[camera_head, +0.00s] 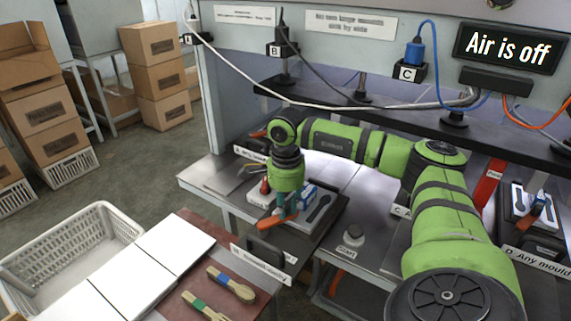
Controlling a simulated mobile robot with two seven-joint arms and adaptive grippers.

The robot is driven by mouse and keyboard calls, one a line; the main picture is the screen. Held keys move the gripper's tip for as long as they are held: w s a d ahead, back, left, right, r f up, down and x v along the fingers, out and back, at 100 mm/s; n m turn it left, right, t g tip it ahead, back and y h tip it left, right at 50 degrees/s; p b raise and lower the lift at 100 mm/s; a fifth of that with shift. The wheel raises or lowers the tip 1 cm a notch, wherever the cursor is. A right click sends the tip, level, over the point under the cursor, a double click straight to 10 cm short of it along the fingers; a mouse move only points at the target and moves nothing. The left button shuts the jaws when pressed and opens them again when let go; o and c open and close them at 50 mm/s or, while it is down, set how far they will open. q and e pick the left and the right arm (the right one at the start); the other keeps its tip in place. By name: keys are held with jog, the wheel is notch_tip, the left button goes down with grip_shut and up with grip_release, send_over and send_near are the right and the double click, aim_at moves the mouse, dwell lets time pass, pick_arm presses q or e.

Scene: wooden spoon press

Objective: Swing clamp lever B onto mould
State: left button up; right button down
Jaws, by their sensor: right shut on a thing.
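My right arm reaches in from the right, and its gripper (284,215) points down at the press station below the box marked B (281,50). It is shut on the orange-handled clamp lever (269,223), at the front left of the mould. The mould (318,208) is a pale block with a dark spoon-shaped hollow, on a dark plate (300,245). My gripper and wrist hide part of the mould and the clamp. A blue and white piece (307,192) shows behind the gripper. My left gripper is not in view.
Another mould (521,203) with an orange-handled clamp stands at the far right. A round knob (353,235) sits on the bench right of the plate. Wooden spoons (232,285) lie on the brown mat, beside white boards (135,270) and a white basket (70,250). A sign (508,47) reads "Air is off".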

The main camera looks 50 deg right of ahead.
aim_at(286, 205)
jog(key=c, duration=1.1)
grip_release()
jog(key=shift+r, duration=0.1)
notch_tip(286, 205, up, 12)
jog(key=shift+f, duration=0.1)
jog(key=shift+w+a, duration=0.1)
